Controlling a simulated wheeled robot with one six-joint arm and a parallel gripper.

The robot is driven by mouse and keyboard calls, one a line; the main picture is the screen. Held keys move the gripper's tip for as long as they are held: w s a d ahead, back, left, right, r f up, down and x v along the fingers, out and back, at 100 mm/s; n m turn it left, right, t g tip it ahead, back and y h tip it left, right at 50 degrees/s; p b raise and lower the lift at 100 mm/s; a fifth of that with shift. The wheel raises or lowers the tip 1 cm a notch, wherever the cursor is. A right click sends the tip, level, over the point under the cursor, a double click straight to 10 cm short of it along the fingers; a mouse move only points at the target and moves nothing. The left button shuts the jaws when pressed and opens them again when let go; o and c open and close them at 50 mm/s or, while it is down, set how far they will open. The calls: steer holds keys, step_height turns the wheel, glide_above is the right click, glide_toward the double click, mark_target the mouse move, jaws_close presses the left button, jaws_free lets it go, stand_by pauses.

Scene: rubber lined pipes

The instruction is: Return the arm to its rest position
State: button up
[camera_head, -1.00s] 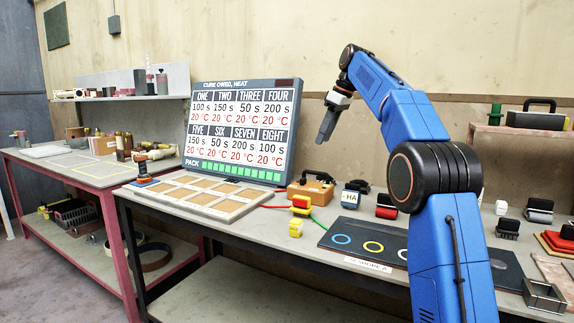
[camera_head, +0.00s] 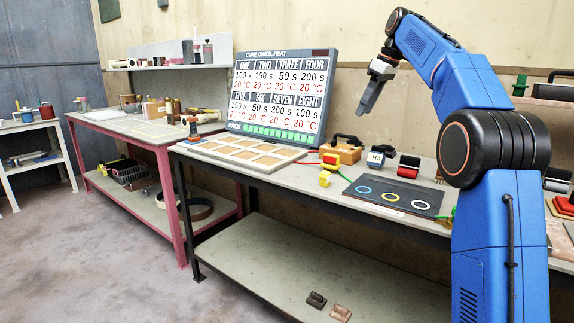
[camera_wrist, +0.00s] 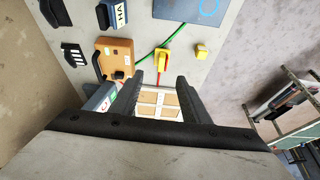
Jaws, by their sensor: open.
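My blue arm rises at the right of the head view and bends over at the top. My gripper (camera_head: 368,97) hangs from it, pointing down, in the air in front of the wall and right of the display board (camera_head: 283,95). In the wrist view my gripper (camera_wrist: 166,88) shows two dark fingers apart with nothing held between them. Beyond the fingers, well below, lies the tray with tan squares (camera_wrist: 158,103).
The workbench carries the tan tray (camera_head: 243,153), an orange box (camera_head: 341,152), yellow blocks (camera_head: 325,179) and a dark mat with coloured rings (camera_head: 395,193). A red-framed table (camera_head: 165,140) stands to the left. The floor in front is clear.

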steer(key=s+d+f+m+t+h, duration=0.1)
steer(key=s+f+m, duration=0.25)
steer(key=s, duration=1.05)
steer(key=s+f+m+h, duration=0.1)
steer(key=s+f+m, duration=0.3)
steer(key=s, duration=1)
steer(key=s+d+f+m+t+h, duration=0.1)
steer(key=s+d+f+m, duration=0.1)
steer(key=s+f, duration=2.3)
step_height(320, 180, down, 2)
steer(key=shift+d+m+h, duration=0.2)
steer(key=shift+m+h, duration=0.1)
steer(key=shift+m, duration=0.15)
